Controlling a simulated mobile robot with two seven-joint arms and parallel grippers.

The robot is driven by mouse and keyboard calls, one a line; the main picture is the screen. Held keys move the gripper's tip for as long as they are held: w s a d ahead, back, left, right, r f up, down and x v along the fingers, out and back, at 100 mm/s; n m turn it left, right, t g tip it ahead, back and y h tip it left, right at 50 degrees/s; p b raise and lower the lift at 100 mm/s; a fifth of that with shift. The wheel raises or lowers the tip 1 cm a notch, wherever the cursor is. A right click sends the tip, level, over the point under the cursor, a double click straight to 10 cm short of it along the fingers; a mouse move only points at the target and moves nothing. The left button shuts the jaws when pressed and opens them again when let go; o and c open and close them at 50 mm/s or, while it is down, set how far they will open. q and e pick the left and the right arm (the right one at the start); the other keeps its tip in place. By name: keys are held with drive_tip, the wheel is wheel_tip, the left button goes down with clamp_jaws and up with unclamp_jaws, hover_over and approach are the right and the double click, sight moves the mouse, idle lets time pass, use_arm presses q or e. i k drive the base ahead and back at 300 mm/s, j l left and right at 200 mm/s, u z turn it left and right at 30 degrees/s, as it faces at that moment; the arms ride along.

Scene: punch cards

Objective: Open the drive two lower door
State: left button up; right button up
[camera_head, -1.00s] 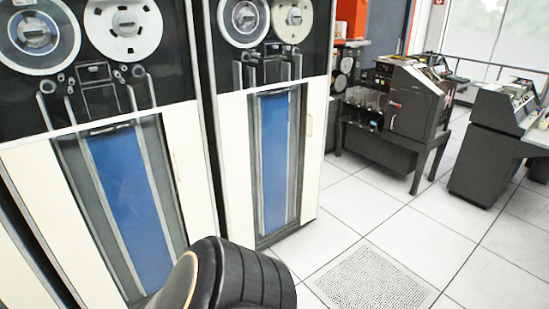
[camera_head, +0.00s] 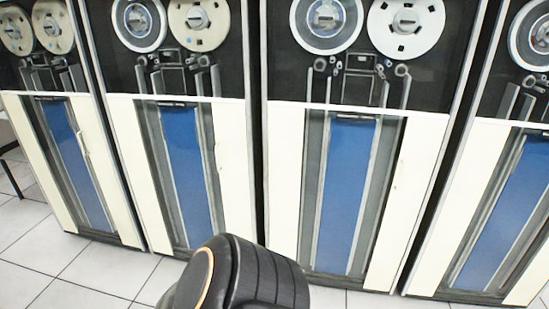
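Several tape drives stand side by side, each with a black upper part with two reels and a white lower door with a blue centre panel. The lower doors show from left to right: the far left door (camera_head: 30,130), the second door (camera_head: 235,150), the third door (camera_head: 285,180) and the far right door (camera_head: 455,200). All of them look closed. Small light handles show at the right edges of the two left doors. I cannot tell from any label which is drive two. Neither of my grippers is in view.
A rounded black part of my own body covers the bottom centre, in front of the drives' bases. Pale floor tiles (camera_head: 100,268) are clear at the lower left. A dark table leg or frame (camera_head: 10,175) shows at the left edge.

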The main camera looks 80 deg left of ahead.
sight(231, 149)
drive_tip(key=u, duration=3.1)
drive_tip(key=i+u, duration=0.2)
drive_tip(key=i+j, duration=0.25)
drive_tip(key=i, duration=0.25)
drive_tip(key=i+j, duration=0.3)
drive_tip(key=i, duration=0.2)
